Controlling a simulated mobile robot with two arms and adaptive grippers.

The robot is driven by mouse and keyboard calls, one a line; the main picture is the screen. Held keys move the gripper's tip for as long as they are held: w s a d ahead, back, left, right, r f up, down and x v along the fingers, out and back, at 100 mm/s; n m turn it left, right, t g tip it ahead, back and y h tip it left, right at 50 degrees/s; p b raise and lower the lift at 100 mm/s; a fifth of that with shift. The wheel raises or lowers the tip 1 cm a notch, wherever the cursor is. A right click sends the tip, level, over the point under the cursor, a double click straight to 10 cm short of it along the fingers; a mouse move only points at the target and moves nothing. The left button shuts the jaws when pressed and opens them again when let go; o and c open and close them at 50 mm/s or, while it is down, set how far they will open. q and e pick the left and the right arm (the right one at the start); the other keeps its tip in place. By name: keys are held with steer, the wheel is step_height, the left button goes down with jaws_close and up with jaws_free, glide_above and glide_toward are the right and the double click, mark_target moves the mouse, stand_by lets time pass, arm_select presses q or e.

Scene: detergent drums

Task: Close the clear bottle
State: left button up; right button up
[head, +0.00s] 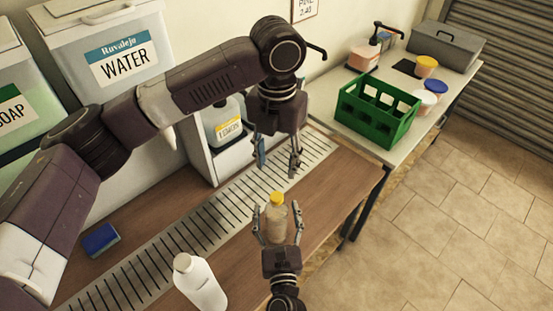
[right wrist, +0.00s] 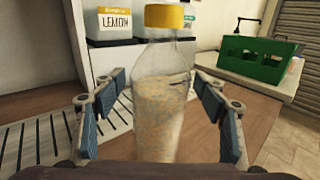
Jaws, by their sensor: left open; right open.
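The clear bottle (head: 277,224) stands upright on the wooden counter and is partly filled with a pale, cloudy content. A yellow cap (head: 277,198) sits on its neck; the bottle (right wrist: 160,110) and cap (right wrist: 164,17) also show in the right wrist view. I cannot tell whether the cap is tight. My right gripper (head: 277,213) is open, with its fingers on either side of the bottle and visible gaps in the right wrist view. My left gripper (head: 279,168) is open and empty, pointing down above and slightly behind the cap.
A white bottle (head: 201,284) stands front left, and a blue sponge (head: 101,240) lies left. A lemon container (head: 224,122) sits in a white dispenser bay behind the metal grate (head: 195,237). A green crate (head: 377,112) and several tubs stand on the right table.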

steer(key=s+d, duration=0.1)
steer(key=s, duration=1.1)
